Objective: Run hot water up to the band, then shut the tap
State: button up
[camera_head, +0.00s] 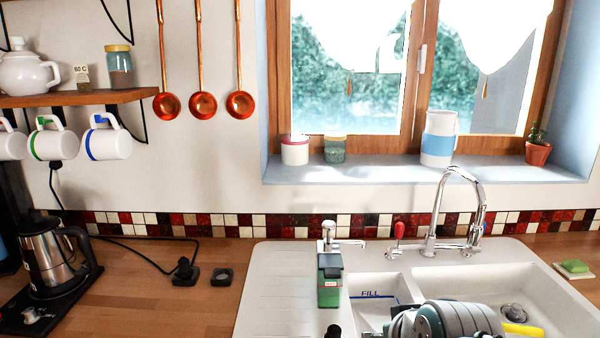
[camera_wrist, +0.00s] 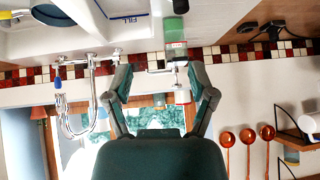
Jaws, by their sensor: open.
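The chrome mixer tap (camera_head: 452,205) has an arched spout and a red-topped handle (camera_head: 398,231) on its left. No stream of water shows. The small basin (camera_head: 395,282) has a blue line and the word FILL on its back wall; my arm hides its front, and I cannot tell its water level. The wrist view is upside down and shows the FILL mark (camera_wrist: 123,19) and the arched tap (camera_wrist: 72,118) with a blue-topped handle (camera_wrist: 57,80). My gripper (camera_wrist: 158,82) is open and empty, apart from the mixer tap in the picture; its fingertips are not clear in the head view.
A white jug with a blue band (camera_head: 439,138) is on the sill. A kettle (camera_head: 50,258) stands left. The drainboard (camera_head: 280,290) is clear.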

jog(key=s+d+f+g+h, duration=0.1)
jog(key=s+d+f+g, duration=0.1)
jog(key=s, duration=0.8)
jog(key=shift+f+g, duration=0.3)
jog(key=shift+f, duration=0.2)
